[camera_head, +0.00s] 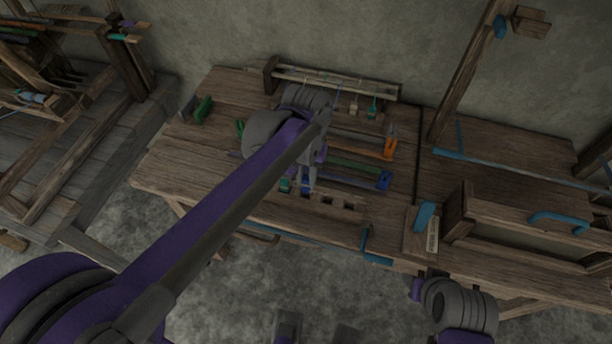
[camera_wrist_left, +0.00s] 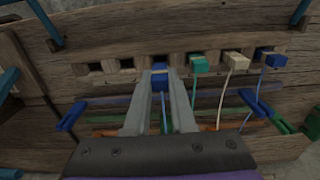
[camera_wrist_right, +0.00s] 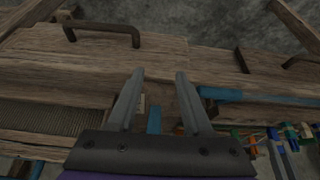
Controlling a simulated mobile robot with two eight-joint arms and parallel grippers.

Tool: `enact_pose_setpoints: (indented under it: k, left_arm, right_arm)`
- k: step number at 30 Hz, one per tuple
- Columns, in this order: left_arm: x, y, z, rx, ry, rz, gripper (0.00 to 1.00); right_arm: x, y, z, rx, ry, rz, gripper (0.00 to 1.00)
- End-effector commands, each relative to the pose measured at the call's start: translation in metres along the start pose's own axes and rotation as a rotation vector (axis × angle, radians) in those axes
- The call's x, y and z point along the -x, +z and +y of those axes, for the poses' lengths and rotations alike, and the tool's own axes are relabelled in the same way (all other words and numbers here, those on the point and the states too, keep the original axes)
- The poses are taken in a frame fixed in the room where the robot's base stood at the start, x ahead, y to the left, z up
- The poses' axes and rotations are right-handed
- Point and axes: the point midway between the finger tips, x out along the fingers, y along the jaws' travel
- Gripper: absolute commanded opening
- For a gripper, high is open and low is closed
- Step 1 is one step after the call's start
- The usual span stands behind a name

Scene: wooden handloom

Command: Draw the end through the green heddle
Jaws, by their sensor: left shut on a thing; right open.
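My left gripper (camera_head: 308,188) is shut on a blue tab (camera_wrist_left: 160,76) with a thread running back from it. The tab is at a slot of the wooden block row; I cannot tell whether it is clear of the slot. Beside it are a green tab (camera_wrist_left: 198,64), a cream tab (camera_wrist_left: 236,61) and a dark blue tab (camera_wrist_left: 270,60), each with a thread. The green heddle (camera_head: 373,107) appears to hang from the rack (camera_head: 397,92) at the back, beside a pale one (camera_head: 353,104). My right gripper (camera_wrist_right: 160,73) is open and empty.
An orange-ended tool (camera_head: 389,148) and a blue-ended bar (camera_head: 383,180) lie right of my left gripper. A green brush-like block (camera_head: 203,109) is at the left. A wooden frame (camera_head: 520,235) and a post (camera_head: 465,75) stand at the right.

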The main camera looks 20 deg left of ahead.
Motion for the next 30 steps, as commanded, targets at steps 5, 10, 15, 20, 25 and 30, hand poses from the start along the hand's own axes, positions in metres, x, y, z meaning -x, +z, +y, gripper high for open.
enact_pose_setpoints:
  k: [5,10,15,20,25,30]
  left_arm:
    - [-0.007,0.000,0.000,0.000,0.000,0.000,0.00]
    - [-0.018,0.000,0.000,0.000,0.000,-0.001,0.00]
    - [-0.029,0.000,0.000,0.000,0.000,-0.001,0.00]
    - [-0.036,0.000,0.000,0.000,0.000,0.000,0.00]
    - [-0.036,0.000,0.000,0.000,0.000,0.000,0.00]
    - [-0.036,0.000,0.000,0.000,0.000,0.000,0.36]
  right_arm:
    - [-0.004,0.002,0.000,0.000,0.000,-0.002,0.50]
    - [-0.010,0.006,0.000,0.000,0.000,-0.004,0.50]
    - [-0.016,0.009,0.000,0.000,0.000,-0.006,0.50]
    - [-0.020,0.011,0.000,0.000,0.000,-0.007,0.50]
    - [-0.019,0.011,0.000,0.000,0.000,-0.007,0.50]
    - [-0.019,0.011,0.000,0.000,0.000,-0.007,0.50]
